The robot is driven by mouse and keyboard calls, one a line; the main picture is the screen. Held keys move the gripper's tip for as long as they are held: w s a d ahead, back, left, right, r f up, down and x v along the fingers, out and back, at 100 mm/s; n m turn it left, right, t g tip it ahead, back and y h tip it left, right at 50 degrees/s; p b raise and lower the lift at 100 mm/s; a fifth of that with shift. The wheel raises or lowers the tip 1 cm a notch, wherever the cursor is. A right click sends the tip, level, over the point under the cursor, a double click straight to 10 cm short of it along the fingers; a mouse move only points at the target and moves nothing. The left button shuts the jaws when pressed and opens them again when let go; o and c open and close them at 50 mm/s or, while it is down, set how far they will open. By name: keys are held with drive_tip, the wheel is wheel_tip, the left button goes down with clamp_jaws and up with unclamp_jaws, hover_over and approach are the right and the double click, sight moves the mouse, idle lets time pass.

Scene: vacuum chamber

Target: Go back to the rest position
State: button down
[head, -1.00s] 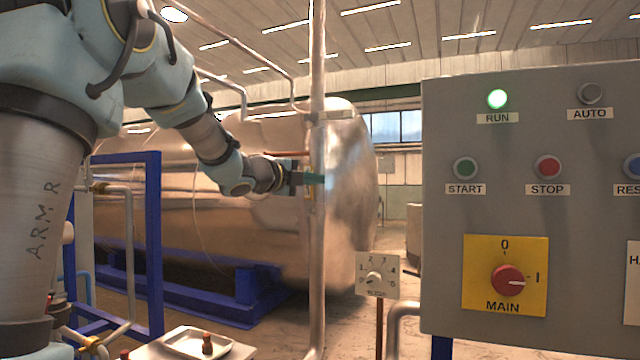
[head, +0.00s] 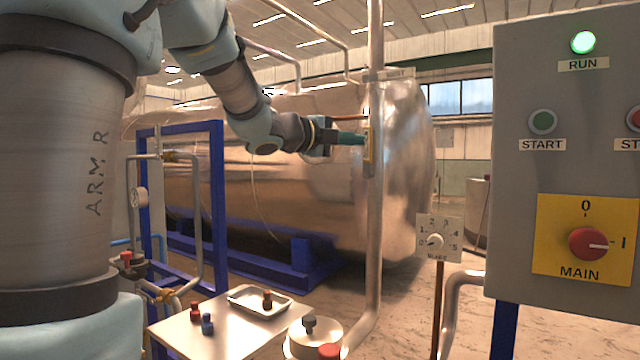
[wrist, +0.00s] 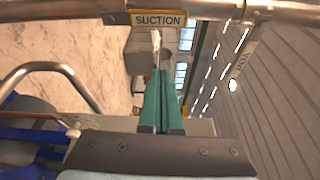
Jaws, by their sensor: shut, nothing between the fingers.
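My gripper (head: 350,138) is at the end of my raised arm, in front of the big steel tank (head: 290,170) and close to the vertical pipe (head: 375,220). In the wrist view its green fingers (wrist: 162,100) are together, with nothing between them. Their tips point toward a pipe that carries a yellow SUCTION label (wrist: 158,19). I cannot tell from these views whether the tips touch the pipe.
A grey control panel (head: 560,110) stands at the right, its green RUN lamp lit. A dial box (head: 438,238) stands on a post. Below is a table (head: 185,335) with a tray (head: 240,303) and small valve pieces. A blue frame (head: 217,215) stands at the left.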

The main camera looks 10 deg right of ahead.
drive_tip(key=s+a+f+m+g+y, duration=0.1)
drive_tip(key=s+a+f+m+y, duration=0.15)
drive_tip(key=a+f+m, duration=0.5)
drive_tip(key=s+a+f+m+g+y, duration=0.2)
drive_tip(key=f+m+y, duration=0.25)
drive_tip(key=f, duration=0.55)
drive_tip(key=s+a+f+m+g+y, duration=0.1)
drive_tip(key=s+a+f+m+y, duration=0.2)
drive_tip(key=f+m, duration=0.5)
drive_tip(key=s+a+f+m+y, duration=0.2)
drive_tip(key=s+a+f+m, duration=0.1)
drive_tip(key=a+m, duration=0.3)
drive_tip(key=s+a+f+m+g+y, duration=0.1)
drive_tip(key=s+a+f+m+y, duration=0.1)
drive_tip(key=a+f+m, duration=0.4)
drive_tip(key=s+a+f+m+y, duration=0.1)
drive_tip(key=s+a+f+m, duration=0.3)
drive_tip(key=m, duration=0.5)
drive_tip(key=a, duration=0.2)
drive_tip(key=shift+s+a+f+g+y, duration=0.3)
drive_tip(key=shift+s+y, duration=0.1)
